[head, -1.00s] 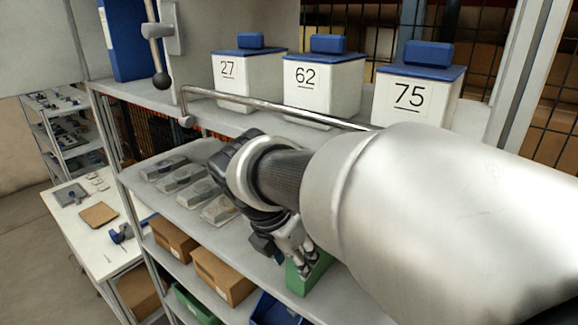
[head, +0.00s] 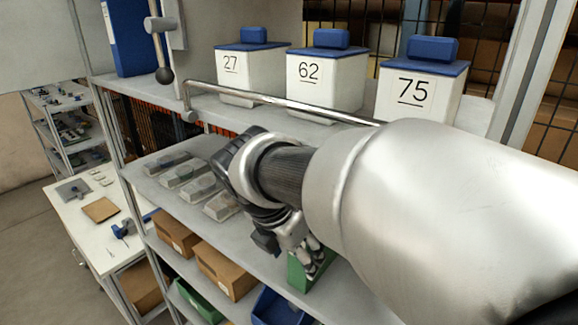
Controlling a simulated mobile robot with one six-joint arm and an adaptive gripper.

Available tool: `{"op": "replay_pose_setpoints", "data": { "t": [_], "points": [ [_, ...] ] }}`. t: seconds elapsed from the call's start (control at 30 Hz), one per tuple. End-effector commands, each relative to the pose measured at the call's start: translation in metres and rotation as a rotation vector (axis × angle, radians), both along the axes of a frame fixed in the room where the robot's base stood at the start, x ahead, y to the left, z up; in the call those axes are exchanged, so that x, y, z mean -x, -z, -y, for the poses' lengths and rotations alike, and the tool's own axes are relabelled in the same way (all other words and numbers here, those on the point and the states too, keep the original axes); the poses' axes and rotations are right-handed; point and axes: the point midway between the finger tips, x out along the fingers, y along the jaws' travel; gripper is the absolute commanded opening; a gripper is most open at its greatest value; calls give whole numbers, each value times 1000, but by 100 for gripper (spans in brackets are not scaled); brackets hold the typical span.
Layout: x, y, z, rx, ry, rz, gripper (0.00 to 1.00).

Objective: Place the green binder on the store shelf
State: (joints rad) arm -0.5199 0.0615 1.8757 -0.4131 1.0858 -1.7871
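A green piece (head: 298,276), which appears to be the green binder, shows below my gripper (head: 308,256) in the head view, at the front edge of the middle shelf. Only a small part of it shows. My gripper points down, and its fingers overlap the green piece. The view does not show whether they are closed on it. My large silver arm hides much of the right side. The upper shelf (head: 150,90) holds a blue binder (head: 126,38) standing upright at its left end.
White boxes with blue lids marked 27 (head: 248,72), 62 (head: 325,80) and 75 (head: 420,95) stand on the upper shelf behind a metal rail (head: 270,99). Grey parts (head: 190,180) lie on the middle shelf. Cardboard boxes (head: 226,270), a green bin (head: 196,302) and a blue bin (head: 275,308) sit lower.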

Motion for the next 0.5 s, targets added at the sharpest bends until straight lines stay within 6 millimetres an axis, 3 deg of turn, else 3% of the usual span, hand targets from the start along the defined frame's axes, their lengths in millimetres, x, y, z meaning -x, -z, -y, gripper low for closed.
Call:
{"op": "replay_pose_setpoints", "data": {
  "t": [0.23, 0.5],
  "points": [
    [9, -31, -8, -3, -2, 5, 60],
    [61, -29, -49, -1, -9, 1, 60]
  ]
}}
